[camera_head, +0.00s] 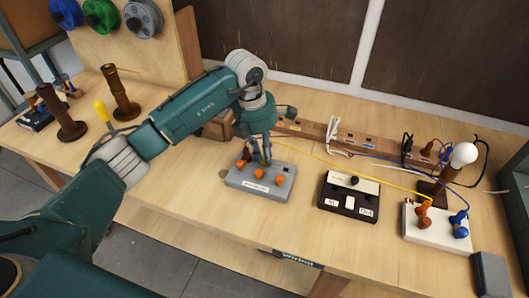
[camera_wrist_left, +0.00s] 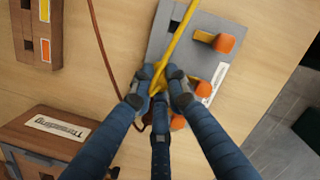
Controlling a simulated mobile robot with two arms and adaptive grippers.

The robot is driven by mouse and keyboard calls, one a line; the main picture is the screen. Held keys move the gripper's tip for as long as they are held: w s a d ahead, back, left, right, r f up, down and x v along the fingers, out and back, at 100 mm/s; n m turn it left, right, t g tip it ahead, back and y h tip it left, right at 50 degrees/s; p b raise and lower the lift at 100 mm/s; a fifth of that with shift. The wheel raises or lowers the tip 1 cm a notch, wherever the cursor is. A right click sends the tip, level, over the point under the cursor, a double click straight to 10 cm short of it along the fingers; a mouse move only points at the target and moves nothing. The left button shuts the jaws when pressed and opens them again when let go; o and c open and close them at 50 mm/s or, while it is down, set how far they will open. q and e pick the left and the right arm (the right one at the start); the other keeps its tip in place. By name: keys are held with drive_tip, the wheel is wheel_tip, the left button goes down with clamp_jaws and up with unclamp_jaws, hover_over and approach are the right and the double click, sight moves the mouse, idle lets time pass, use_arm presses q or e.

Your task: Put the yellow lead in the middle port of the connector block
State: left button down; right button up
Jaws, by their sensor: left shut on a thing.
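The connector block (camera_head: 247,187) is grey with orange levers and lies on the bench in front of my left gripper (camera_head: 265,160). It also shows in the left wrist view (camera_wrist_left: 170,38). There my left gripper (camera_wrist_left: 159,80) is shut on the yellow lead (camera_wrist_left: 178,38), over the block near the middle orange lever (camera_wrist_left: 203,89). The fingers hide the lead's tip and the port under it, so I cannot tell whether it is inside a port. In the head view the yellow lead (camera_head: 340,176) runs right to an orange plug on the white terminal base (camera_head: 437,236). My right gripper is not in view.
A black box with white labels (camera_head: 349,195) lies right of the block. A bulb (camera_head: 464,153) stands behind the white base. A wooden rail (camera_head: 370,147) with cables lies along the back. Brown posts (camera_head: 120,95) stand at left. The bench front before the block is clear.

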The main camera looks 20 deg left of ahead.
use_arm(q)
drive_tip(key=shift+f+b, duration=0.4)
drive_tip(key=shift+f, duration=0.1)
idle(0.3)
drive_tip(key=c, duration=1.6)
unclamp_jaws()
drive_tip(key=shift+c, duration=0.2)
